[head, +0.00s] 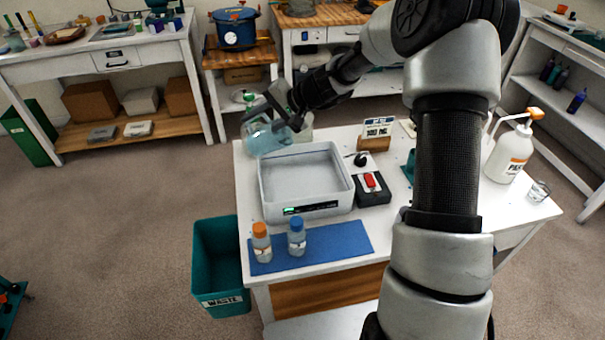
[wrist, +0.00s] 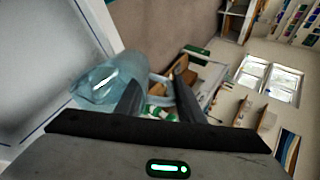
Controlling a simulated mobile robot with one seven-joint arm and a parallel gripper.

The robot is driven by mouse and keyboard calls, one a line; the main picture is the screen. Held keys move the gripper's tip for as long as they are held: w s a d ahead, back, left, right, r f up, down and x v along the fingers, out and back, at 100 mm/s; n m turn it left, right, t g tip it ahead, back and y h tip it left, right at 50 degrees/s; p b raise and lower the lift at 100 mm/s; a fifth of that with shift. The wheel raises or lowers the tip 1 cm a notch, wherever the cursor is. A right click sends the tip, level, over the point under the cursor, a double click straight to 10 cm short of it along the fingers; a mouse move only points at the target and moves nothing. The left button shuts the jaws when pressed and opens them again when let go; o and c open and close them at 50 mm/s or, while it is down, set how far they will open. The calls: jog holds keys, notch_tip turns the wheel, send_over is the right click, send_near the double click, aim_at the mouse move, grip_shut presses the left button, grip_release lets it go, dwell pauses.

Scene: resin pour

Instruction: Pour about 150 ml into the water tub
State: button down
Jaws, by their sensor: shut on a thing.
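A translucent blue jug (head: 264,137) is in my gripper (head: 284,112), at the back left corner of the white table. In the wrist view the jug (wrist: 112,78) lies left of the fingers, with its handle (wrist: 160,88) between them. My gripper (wrist: 158,95) is shut on that handle. The jug is beside the far left edge of a wide grey-white tub (head: 350,185) with a green-lit display on its front. How far the jug tilts and its liquid level are not clear. The tub's inside looks pale and flat; I cannot tell whether it holds water.
A black box with a red switch (head: 371,185) sits right of the tub. Two bottles, orange-capped (head: 261,243) and blue-capped (head: 297,238), stand on a blue mat (head: 343,240) in front. A pump bottle (head: 509,152) stands at right. A teal waste bin (head: 221,265) is on the floor.

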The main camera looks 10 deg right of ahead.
aim_at(264, 128)
jog(key=shift+s+d+f+y+b, duration=0.15)
jog(key=shift+y+b, duration=0.25)
jog(key=shift+b, duration=0.9)
jog(key=shift+t, duration=0.4)
jog(key=shift+s+d+y+b, duration=0.25)
jog(key=shift+y+b, duration=0.35)
jog(key=shift+b, duration=1.05)
jog(key=shift+s+d+f+t+y+b, duration=0.15)
jog(key=shift+d+t+y+b, duration=0.45)
jog(key=shift+b, duration=1.2)
jog(key=shift+s+d+t+y+b, duration=0.3)
jog(key=shift+y+b, duration=0.1)
jog(key=shift+b, duration=0.65)
